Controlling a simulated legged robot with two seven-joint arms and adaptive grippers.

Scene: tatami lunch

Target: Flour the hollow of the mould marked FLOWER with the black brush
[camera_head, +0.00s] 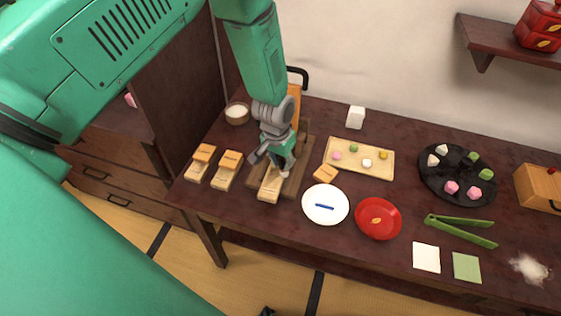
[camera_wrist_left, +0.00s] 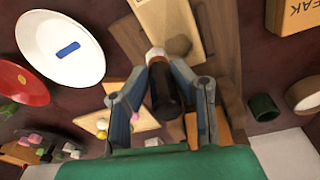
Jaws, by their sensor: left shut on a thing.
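My left gripper (camera_head: 282,152) is shut on the black brush (camera_wrist_left: 163,92), which also shows between the fingers (camera_wrist_left: 160,100) in the left wrist view. The brush points down at a pale wooden mould (camera_head: 269,189) lying partly on a brown wooden board. In the left wrist view the brush tip is close to this mould (camera_wrist_left: 165,18), next to a round brownish hollow; contact cannot be told. Two more wooden moulds, a middle one (camera_head: 226,173) and a left one (camera_head: 198,166), lie to the left. I cannot read FLOWER on any of them. My right gripper is not in view.
A bowl of white powder (camera_head: 237,114) stands behind the moulds. A white plate (camera_head: 339,208) with a blue strip and a red plate (camera_head: 364,228) lie to the right. A sweets tray (camera_head: 378,170), black dish (camera_head: 428,178) and green tongs (camera_head: 465,232) lie further right.

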